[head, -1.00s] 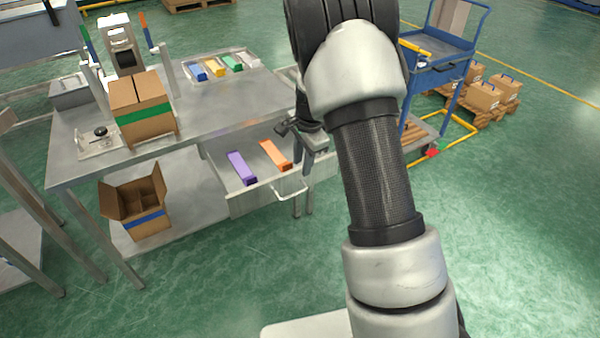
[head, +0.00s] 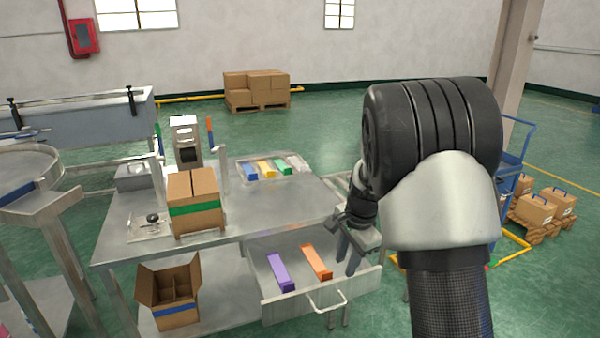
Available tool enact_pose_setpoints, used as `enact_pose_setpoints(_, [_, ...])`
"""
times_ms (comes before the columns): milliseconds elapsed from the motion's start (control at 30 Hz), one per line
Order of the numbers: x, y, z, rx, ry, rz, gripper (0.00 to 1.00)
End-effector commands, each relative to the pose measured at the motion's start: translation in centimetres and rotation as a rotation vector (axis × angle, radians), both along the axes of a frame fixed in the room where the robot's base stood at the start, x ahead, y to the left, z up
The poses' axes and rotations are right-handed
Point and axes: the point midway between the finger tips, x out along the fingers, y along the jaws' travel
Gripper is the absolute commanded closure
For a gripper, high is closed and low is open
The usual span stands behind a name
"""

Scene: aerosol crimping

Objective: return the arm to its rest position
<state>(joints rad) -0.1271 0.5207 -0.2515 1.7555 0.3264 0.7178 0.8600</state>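My arm fills the right side of the head view, with a black-ribbed joint and a pale grey link. My gripper (head: 347,258) hangs beyond the elbow with its fingers pointing down. It is over the right part of the open drawer (head: 337,292), to the right of the orange box. The two fingers look apart, with nothing seen between them. Part of the wrist is hidden behind the elbow.
The metal table (head: 265,203) carries a carton with a green band (head: 195,207) and a tray of coloured boxes (head: 244,180). The drawer holds a purple box (head: 280,271) and an orange box (head: 316,262). A blue cart (head: 518,150) stands behind my arm at right.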

Motion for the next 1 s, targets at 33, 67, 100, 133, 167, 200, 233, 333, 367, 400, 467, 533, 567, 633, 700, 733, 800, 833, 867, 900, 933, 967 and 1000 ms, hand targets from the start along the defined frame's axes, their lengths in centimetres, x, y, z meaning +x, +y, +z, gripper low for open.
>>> enact_pose_setpoints(33, [-1.0, 0.2, 2.5, 0.001, -0.026, 0.045, 0.71])
enact_pose_setpoints(67, [-1.8, 0.3, 3.9, 0.0, -0.04, 0.081, 0.71])
enact_pose_setpoints(100, [-3.0, 0.6, 5.7, -0.004, -0.059, 0.136, 0.71])
enact_pose_setpoints(133, [-4.0, 0.8, 7.1, -0.01, -0.075, 0.179, 0.71])
enact_pose_setpoints(167, [-5.1, 1.0, 8.5, -0.016, -0.09, 0.224, 0.71])
enact_pose_setpoints(200, [-6.7, 1.2, 10.1, -0.028, -0.109, 0.286, 0.71])
enact_pose_setpoints(233, [-7.9, 1.3, 11.2, -0.038, -0.126, 0.332, 0.71])
enact_pose_setpoints(333, [-12.1, 1.8, 14.5, -0.084, -0.174, 0.485, 0.71])
enact_pose_setpoints(367, [-13.4, 1.9, 15.3, -0.101, -0.19, 0.531, 0.71])
enact_pose_setpoints(400, [-15.1, 2.0, 16.2, -0.127, -0.209, 0.591, 0.71])
enact_pose_setpoints(467, [-17.6, 2.1, 17.3, -0.166, -0.233, 0.676, 0.71])
enact_pose_setpoints(533, [-20.1, 2.1, 18.1, -0.212, -0.256, 0.76, 0.71])
enact_pose_setpoints(567, [-21.0, 2.1, 18.3, -0.232, -0.264, 0.793, 0.71])
enact_pose_setpoints(633, [-22.9, 2.1, 18.6, -0.273, -0.277, 0.859, 0.71])
enact_pose_setpoints(700, [-24.5, 2.0, 18.8, -0.312, -0.289, 0.914, 0.71])
enact_pose_setpoints(733, [-25.2, 2.0, 18.8, -0.329, -0.292, 0.938, 0.71])
enact_pose_setpoints(800, [-26.6, 1.9, 18.8, -0.366, -0.3, 0.985, 0.71])
enact_pose_setpoints(833, [-27.1, 1.8, 18.8, -0.383, -0.303, 1.005, 0.71])
enact_pose_setpoints(867, [-27.7, 1.8, 18.8, -0.398, -0.304, 1.023, 0.71])
enact_pose_setpoints(900, [-28.4, 1.7, 18.7, -0.419, -0.308, 1.048, 0.71])
enact_pose_setpoints(933, [-28.9, 1.6, 18.6, -0.435, -0.308, 1.066, 0.71])
enact_pose_setpoints(967, [-29.4, 1.5, 18.6, -0.452, -0.309, 1.085, 0.71])
enact_pose_setpoints(1000, [-29.8, 1.4, 19.2, -0.467, -0.309, 1.101, 0.71])
